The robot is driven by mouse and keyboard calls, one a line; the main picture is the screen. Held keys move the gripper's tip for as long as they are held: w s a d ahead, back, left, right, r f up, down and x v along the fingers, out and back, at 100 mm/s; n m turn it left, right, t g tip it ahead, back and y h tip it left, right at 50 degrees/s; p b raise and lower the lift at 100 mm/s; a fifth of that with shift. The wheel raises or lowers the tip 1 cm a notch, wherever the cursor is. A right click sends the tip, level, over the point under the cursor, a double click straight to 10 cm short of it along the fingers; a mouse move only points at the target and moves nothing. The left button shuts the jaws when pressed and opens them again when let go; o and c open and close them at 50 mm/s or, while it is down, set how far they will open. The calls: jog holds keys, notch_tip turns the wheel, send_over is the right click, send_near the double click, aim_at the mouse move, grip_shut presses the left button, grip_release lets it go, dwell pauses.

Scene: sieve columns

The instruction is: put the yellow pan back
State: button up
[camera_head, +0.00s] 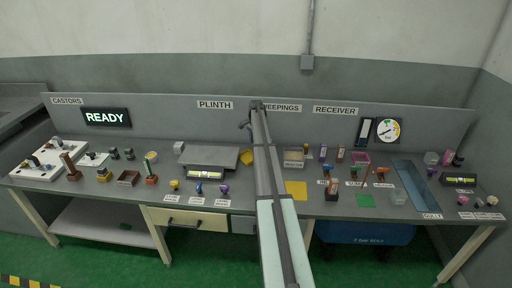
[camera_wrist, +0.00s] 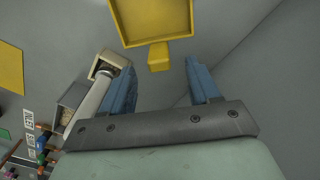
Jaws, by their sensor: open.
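The yellow pan (camera_wrist: 150,22) is at the top of the wrist view, with its short yellow handle (camera_wrist: 158,57) pointing toward my gripper. My gripper (camera_wrist: 160,66) is open, its two blue fingers apart with nothing between them. The handle lies just ahead of the gap between the fingertips; I cannot tell the height between them. In the head view a yellow piece that looks like the pan (camera_head: 246,157) shows just left of my arm, by the grey plinth plate (camera_head: 208,155). My arm hides part of that area and my gripper there.
A beige box (camera_wrist: 107,63) and a pale cylinder stand close left of my fingers in the wrist view. A flat yellow square (camera_head: 296,189) lies right of my arm. Labelled bottles and a blue tray (camera_head: 417,187) are further right. The back panel (camera_head: 160,125) bounds the bench.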

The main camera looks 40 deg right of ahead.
notch_tip(320, 180, up, 10)
jog(key=shift+f, duration=0.25)
dwell(0.6)
